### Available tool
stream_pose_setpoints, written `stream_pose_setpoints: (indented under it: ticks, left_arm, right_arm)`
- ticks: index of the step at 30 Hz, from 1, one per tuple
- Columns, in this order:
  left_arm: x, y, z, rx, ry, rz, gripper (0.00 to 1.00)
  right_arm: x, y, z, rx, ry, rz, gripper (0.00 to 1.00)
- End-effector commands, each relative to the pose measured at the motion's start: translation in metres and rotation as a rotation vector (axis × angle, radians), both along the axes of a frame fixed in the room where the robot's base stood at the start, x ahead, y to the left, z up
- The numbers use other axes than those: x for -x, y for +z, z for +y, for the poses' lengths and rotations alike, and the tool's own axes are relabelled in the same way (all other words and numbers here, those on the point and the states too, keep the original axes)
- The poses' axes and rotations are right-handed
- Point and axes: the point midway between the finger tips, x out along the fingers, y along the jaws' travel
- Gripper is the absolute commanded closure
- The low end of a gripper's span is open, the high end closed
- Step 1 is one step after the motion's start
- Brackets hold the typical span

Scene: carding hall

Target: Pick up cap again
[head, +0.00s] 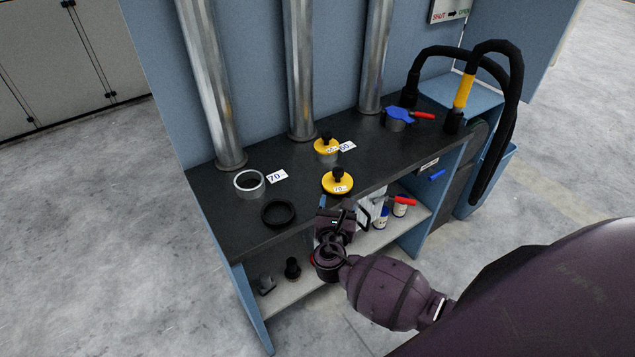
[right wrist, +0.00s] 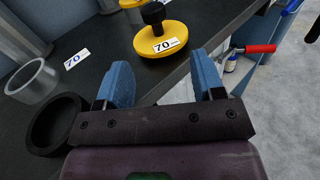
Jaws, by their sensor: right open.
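A yellow cap (head: 337,183) with a black knob, labelled 70, lies near the front edge of the dark counter; it also shows in the right wrist view (right wrist: 160,42). A smaller yellow cap (head: 326,146) with a black knob sits farther back, by a label reading 60. My right gripper (head: 337,207) is at the counter's front edge, just short of the 70 cap. In the right wrist view its blue fingers (right wrist: 166,85) are apart with nothing between them, and the cap lies beyond their tips. My left gripper is not in view.
A grey ring (head: 249,184) by a 70 label and a black ring (head: 278,213) are on the counter (head: 225,210) at left. Metal pipes (head: 302,70) rise behind. A blue-handled piece (head: 398,115) stands at right. A shelf below holds bottles (head: 400,206) and small parts.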

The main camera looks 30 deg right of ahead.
Motion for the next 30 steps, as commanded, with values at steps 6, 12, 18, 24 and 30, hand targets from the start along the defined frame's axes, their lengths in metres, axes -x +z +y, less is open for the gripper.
stream_pose_setpoints:
  ticks: [6,12,18,24,30]
  left_arm:
    - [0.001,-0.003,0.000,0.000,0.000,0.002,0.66]
    - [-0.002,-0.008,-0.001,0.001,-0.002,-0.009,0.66]
    - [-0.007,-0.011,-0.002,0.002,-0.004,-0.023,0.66]
    - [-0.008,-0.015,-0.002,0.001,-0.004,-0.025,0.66]
    - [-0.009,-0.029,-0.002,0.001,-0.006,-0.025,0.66]
  right_arm:
    - [-0.009,0.008,-0.004,0.070,-0.004,0.000,0.38]
    - [-0.029,0.006,-0.018,0.068,-0.004,0.000,0.38]
    - [-0.048,0.006,-0.032,0.066,-0.003,0.001,0.38]
    - [-0.056,0.006,-0.038,0.064,-0.003,0.001,0.38]
    - [-0.073,0.002,-0.051,0.065,-0.004,0.001,0.38]
